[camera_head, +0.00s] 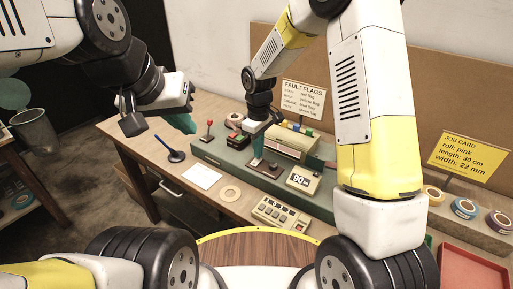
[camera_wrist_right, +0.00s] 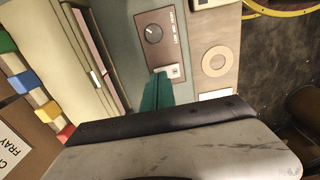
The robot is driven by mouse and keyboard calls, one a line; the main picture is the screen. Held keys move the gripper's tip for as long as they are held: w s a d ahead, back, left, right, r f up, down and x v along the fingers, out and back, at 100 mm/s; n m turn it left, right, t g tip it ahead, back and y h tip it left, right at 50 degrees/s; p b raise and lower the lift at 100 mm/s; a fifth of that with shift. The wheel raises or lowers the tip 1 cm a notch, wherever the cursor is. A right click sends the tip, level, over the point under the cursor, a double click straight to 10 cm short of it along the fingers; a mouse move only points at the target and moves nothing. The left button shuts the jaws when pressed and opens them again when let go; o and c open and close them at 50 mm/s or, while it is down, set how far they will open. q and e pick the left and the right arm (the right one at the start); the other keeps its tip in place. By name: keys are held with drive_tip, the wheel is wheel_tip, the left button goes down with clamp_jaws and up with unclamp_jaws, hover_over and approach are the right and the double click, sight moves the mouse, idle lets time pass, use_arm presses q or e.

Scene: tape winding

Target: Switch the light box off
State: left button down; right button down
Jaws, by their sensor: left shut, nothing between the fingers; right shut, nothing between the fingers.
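My right gripper (camera_head: 256,160) points down at the brown control panel (camera_head: 266,170) on the green bench unit. In the right wrist view, its shut teal fingers (camera_wrist_right: 157,92) end at a small white rocker switch (camera_wrist_right: 173,71). They seem to touch or nearly touch it, and partly hide it. The panel also carries a dark round knob (camera_wrist_right: 153,33). A cream box (camera_head: 290,143) stands behind the panel and also shows in the right wrist view (camera_wrist_right: 55,48). I cannot tell whether any light is lit. My left gripper (camera_head: 183,122) is shut and empty above the bench's left end.
A red-knobbed lever (camera_head: 209,127), a dark blue paddle (camera_head: 173,156), white paper (camera_head: 201,177), a tan ring (camera_head: 230,193), a keypad (camera_head: 280,213) and a "90" display (camera_head: 301,180) surround the panel. Tape rolls (camera_head: 465,208) and a red tray (camera_head: 468,272) are at the right.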

drive_tip(key=shift+f, duration=0.6)
idle(0.3)
drive_tip(key=shift+r, duration=3.5)
drive_tip(key=s+d+r+m+t+y, duration=0.1)
drive_tip(key=s+d+r+m+t, duration=0.15)
drive_tip(key=s+d+r, duration=0.35)
drive_tip(key=s+d+r+m+t, duration=0.1)
drive_tip(key=s+d+r+m, duration=0.25)
drive_tip(key=r, duration=0.45)
drive_tip(key=s+d+r+m+t, duration=0.1)
drive_tip(key=s+d+r+m, duration=0.1)
drive_tip(key=s, duration=0.4)
drive_tip(key=s+d+r+m+t+y, duration=0.1)
drive_tip(key=s+d+r+m, duration=0.1)
drive_tip(key=s, duration=0.4)
drive_tip(key=shift+s+d+m+t, duration=0.3)
drive_tip(key=shift+s+d+t, duration=0.05)
